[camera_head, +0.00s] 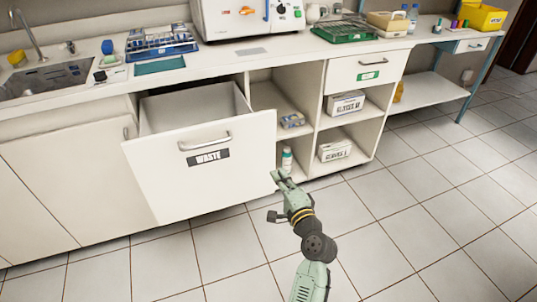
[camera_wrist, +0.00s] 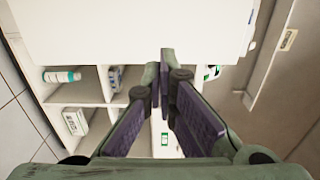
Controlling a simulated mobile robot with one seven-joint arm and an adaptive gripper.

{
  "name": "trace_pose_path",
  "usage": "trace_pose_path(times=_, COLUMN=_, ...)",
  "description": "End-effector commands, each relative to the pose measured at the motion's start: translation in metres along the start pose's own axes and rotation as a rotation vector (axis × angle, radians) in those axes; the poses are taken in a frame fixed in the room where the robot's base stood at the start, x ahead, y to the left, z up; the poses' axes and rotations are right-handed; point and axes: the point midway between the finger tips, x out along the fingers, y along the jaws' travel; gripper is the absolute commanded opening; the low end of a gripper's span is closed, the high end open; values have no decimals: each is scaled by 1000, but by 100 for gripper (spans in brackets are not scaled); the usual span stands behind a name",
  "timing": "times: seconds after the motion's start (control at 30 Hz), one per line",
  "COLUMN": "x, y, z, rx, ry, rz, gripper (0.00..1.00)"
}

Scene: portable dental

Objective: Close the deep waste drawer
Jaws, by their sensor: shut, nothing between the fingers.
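The deep waste drawer (camera_head: 205,165) is pulled far out from under the counter in the head view. Its white front carries a bar handle (camera_head: 207,143) and a black WASTE label, and its open top shows an empty-looking inside. My gripper (camera_head: 276,179) is shut and empty beside the right edge of the drawer front, below handle height. In the wrist view, my gripper's shut fingers (camera_wrist: 161,78) are in front of a large white panel, which appears to be the drawer (camera_wrist: 140,30). I cannot tell whether they touch it.
Right of the drawer are open shelves with a bottle (camera_head: 287,160), glove boxes (camera_head: 335,150) and a small carton (camera_head: 292,120). A shut drawer (camera_head: 367,70) with a green label is above them. The tiled floor (camera_head: 420,210) is clear in front.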

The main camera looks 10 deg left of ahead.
Motion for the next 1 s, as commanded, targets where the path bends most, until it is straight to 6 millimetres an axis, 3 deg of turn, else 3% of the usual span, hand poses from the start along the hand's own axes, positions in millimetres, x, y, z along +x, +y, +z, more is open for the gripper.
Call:
trace_pose_path(times=0.2, x=50, y=-4, z=1, rx=-2, ry=-3, rz=-1, gripper=0)
trace_pose_path(times=0.43, x=87, y=-3, z=1, rx=-2, ry=-2, rz=0, gripper=0)
trace_pose_path(times=0.63, x=100, y=-1, z=1, rx=-2, ry=-1, rz=0, gripper=0)
trace_pose_path(times=1.0, x=102, y=-1, z=1, rx=-3, ry=-1, rz=-1, gripper=0)
